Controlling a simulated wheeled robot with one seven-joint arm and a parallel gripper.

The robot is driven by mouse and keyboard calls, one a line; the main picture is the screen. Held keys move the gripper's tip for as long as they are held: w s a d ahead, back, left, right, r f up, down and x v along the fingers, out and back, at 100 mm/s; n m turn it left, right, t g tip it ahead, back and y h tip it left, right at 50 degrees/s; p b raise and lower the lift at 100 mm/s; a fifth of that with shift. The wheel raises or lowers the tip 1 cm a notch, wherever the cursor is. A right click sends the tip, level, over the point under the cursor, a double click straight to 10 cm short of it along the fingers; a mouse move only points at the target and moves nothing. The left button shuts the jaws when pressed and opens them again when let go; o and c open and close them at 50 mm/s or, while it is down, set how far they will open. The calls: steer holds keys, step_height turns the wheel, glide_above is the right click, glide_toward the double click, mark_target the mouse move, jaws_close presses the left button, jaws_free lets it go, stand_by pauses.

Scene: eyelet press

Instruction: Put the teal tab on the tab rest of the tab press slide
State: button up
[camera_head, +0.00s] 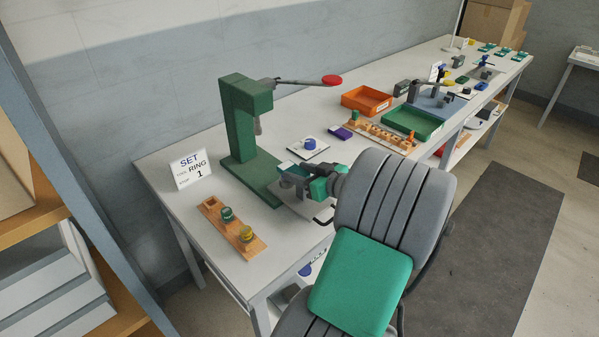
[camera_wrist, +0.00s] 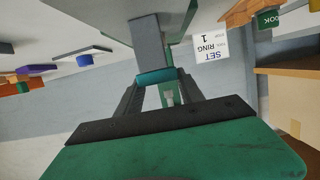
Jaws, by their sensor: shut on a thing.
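The teal tab (camera_wrist: 157,77) is between the fingertips of my gripper (camera_wrist: 158,84) in the wrist view. The gripper is shut on it. A grey block (camera_wrist: 149,42) meets or overlaps the tab's edge in that view; I cannot tell whether they touch. In the head view my gripper (camera_head: 296,180) is in front of the green tab press (camera_head: 245,125), over the grey plate (camera_head: 303,208) at its foot. The press has a lever with a red knob (camera_head: 332,79). The gripper hides much of the plate, and I cannot make out the tab rest there.
A wooden rack (camera_head: 212,213) with a green and a yellow piece stands left, beside a SET RING 1 sign (camera_head: 190,169). A blue round piece on a white plate (camera_head: 326,147) is behind the gripper. Orange (camera_head: 367,99) and green (camera_head: 411,121) trays are further right.

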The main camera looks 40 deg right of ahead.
steer(key=o, duration=1.3)
steer(key=shift+o, duration=0.2)
steer(key=shift+r, duration=0.1)
steer(key=shift+s+r, duration=0.1)
steer(key=shift+s, duration=0.1)
steer(key=b+v, duration=0.1)
steer(key=v, duration=1)
steer(key=shift+s, duration=0.3)
steer(key=shift+a+r, duration=0.1)
